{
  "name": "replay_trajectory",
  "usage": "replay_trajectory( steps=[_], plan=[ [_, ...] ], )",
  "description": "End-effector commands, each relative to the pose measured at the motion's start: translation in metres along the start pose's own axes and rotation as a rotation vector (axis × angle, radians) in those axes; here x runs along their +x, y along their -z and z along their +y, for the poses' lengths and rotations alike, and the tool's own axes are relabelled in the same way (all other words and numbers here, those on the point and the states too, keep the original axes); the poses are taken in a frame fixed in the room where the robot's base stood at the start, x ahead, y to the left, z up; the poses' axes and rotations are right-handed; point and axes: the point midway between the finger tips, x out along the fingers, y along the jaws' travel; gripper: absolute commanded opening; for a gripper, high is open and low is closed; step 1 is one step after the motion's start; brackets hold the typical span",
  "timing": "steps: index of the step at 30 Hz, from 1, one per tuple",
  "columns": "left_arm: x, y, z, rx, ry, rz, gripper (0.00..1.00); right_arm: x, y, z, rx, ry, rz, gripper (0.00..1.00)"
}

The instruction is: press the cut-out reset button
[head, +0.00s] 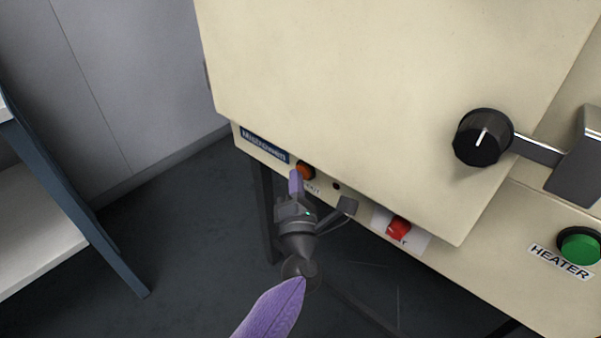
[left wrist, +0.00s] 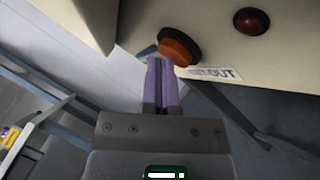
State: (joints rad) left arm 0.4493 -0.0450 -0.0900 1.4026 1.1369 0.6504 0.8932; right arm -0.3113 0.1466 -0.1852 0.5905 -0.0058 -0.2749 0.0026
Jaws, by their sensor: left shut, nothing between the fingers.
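The orange cut-out button (head: 305,170) sits on the lower front panel of a cream machine, beside a label partly reading "OUT". It also shows in the left wrist view (left wrist: 178,47), large and round with a dark collar. My left gripper (head: 296,175) is shut and empty, its purple fingers pointing up at the panel. In the left wrist view its fingertips (left wrist: 161,62) are just below and left of the button's face; I cannot tell whether they touch it. The gripper hides part of the label in the head view. My right gripper is not in view.
A dark red round lamp (left wrist: 251,21) is beside the button. A red switch (head: 399,228), a green heater button (head: 579,246) and a black knob (head: 483,137) with a metal handle (head: 538,149) lie to the right. A shelf (head: 75,200) stands at left; dark floor lies between.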

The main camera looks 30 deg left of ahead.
Motion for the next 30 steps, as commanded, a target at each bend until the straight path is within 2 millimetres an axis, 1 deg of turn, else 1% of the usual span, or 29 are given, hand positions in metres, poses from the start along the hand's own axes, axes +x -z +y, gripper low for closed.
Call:
replay_trajectory(
  steps=[14,23,30],
  plan=[
    [0.001,-0.001,0.0,0.0,0.0,-0.001,0.0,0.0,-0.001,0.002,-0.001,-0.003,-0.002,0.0],
    [-0.01,0.006,0.009,0.0,0.0,-0.001,0.0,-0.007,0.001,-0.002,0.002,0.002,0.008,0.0],
    [-0.012,0.008,0.009,0.0,0.0,-0.001,0.0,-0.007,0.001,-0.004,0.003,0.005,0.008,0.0]
  ],
)
